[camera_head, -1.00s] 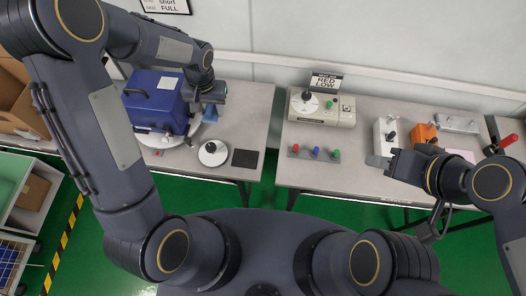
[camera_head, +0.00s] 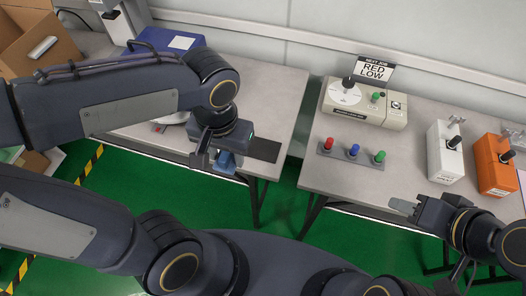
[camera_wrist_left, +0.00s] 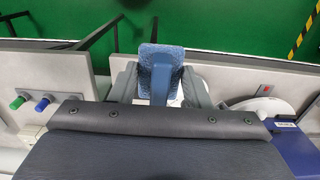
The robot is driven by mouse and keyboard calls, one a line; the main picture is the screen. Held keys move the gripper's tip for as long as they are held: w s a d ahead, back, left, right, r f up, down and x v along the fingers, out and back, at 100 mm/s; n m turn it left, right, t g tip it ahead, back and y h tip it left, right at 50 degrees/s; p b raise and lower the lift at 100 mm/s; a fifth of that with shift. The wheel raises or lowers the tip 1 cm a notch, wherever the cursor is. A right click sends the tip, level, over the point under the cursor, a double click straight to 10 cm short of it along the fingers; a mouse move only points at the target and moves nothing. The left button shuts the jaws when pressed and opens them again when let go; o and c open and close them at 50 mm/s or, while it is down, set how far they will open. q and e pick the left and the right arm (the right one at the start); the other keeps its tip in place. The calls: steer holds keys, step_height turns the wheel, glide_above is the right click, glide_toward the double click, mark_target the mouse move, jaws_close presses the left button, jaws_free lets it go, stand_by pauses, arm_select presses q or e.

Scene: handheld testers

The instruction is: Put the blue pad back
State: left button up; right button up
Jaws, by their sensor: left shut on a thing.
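The blue pad (camera_wrist_left: 160,68) has a fuzzy blue face and a smooth blue grip; it sits between the fingers of my left gripper (camera_wrist_left: 163,85) in the left wrist view. In the head view the left gripper (camera_head: 214,158) is shut on the pad (camera_head: 228,162) at the left table's front edge, beside a flat dark square (camera_head: 263,150). The wrist view shows green floor beyond the pad. My right gripper (camera_head: 410,208) is in front of the right table; its jaw opening is unclear.
A blue box (camera_head: 160,40) stands behind my left arm. The right table (camera_head: 320,172) bears a dial device (camera_head: 365,105), a strip of red, blue and green knobs (camera_head: 352,153), a white switch box (camera_head: 443,155) and an orange one (camera_head: 493,165). A gap separates the tables.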

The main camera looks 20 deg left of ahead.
arm_select(q)
steer(key=w+d+f, duration=0.3)
steer(key=w+f, duration=0.1)
steer(key=w, duration=0.4)
glide_above(263, 150)
steer(key=f, duration=0.4)
steer(key=shift+s+a+f+b, duration=0.15)
steer(key=shift+s+f+b, duration=0.15)
steer(key=shift+b, duration=0.05)
steer(key=shift+w+f, duration=0.3)
steer(key=shift+f, duration=0.15)
steer(key=shift+w+f, duration=0.1)
steer(key=shift+f, duration=1.45)
steer(key=shift+b, duration=0.3)
steer(key=shift+f, duration=0.15)
steer(key=o, duration=1)
